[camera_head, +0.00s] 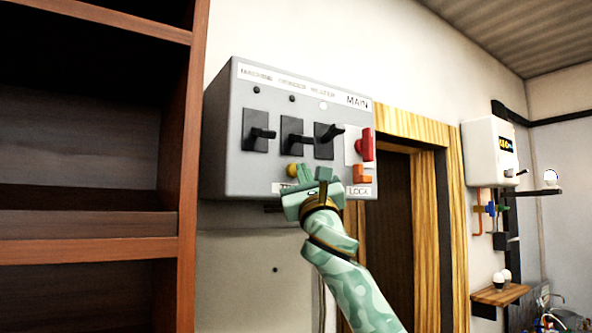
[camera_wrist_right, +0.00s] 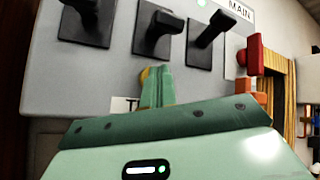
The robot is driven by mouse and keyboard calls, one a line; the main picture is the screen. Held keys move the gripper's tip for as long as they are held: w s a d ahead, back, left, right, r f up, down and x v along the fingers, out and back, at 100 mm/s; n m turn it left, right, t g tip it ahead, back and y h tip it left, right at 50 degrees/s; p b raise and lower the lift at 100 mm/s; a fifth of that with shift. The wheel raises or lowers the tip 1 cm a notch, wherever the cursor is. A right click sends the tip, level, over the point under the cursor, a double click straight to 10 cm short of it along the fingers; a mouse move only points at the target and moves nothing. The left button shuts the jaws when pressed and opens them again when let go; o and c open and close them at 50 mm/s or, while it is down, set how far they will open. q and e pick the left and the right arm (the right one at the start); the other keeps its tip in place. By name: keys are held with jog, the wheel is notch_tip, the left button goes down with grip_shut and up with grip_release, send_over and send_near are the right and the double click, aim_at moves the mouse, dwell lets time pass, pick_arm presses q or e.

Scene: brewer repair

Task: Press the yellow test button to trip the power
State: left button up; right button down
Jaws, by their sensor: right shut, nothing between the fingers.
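The grey breaker box (camera_head: 225,150) hangs on the wall. Its yellow test button (camera_head: 293,170) sits low on the front, below the middle black switch. My right gripper (camera_head: 312,172) is shut and empty, with its fingertips at the box front just right of the button. In the right wrist view the shut fingers (camera_wrist_right: 157,88) cover most of the button; a yellow sliver (camera_wrist_right: 145,75) shows at their upper left. I cannot tell whether they touch it. The third switch lever (camera_head: 332,132) points up; the lamp (camera_head: 323,105) above it glows pale green. My left gripper is out of view.
A red handle (camera_head: 365,145) and an orange lock piece (camera_head: 362,174) sit on the box's right side. A wooden shelf (camera_head: 188,150) stands close on the left. A wooden door frame (camera_head: 458,230) and a white wall unit (camera_head: 485,150) are to the right.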

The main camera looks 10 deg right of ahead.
jog(key=shift+w+a, duration=0.15)
jog(key=shift+w, duration=0.3)
dwell(0.6)
dwell(0.4)
jog(key=shift+s+d+p, duration=0.3)
jog(key=shift+s, duration=0.55)
jog(key=s, duration=0.1)
jog(key=s+d, duration=0.1)
jog(key=s, duration=0.1)
jog(key=s+p, duration=0.1)
jog(key=shift+s+d, duration=0.3)
jog(key=shift+s, duration=0.05)
dwell(0.5)
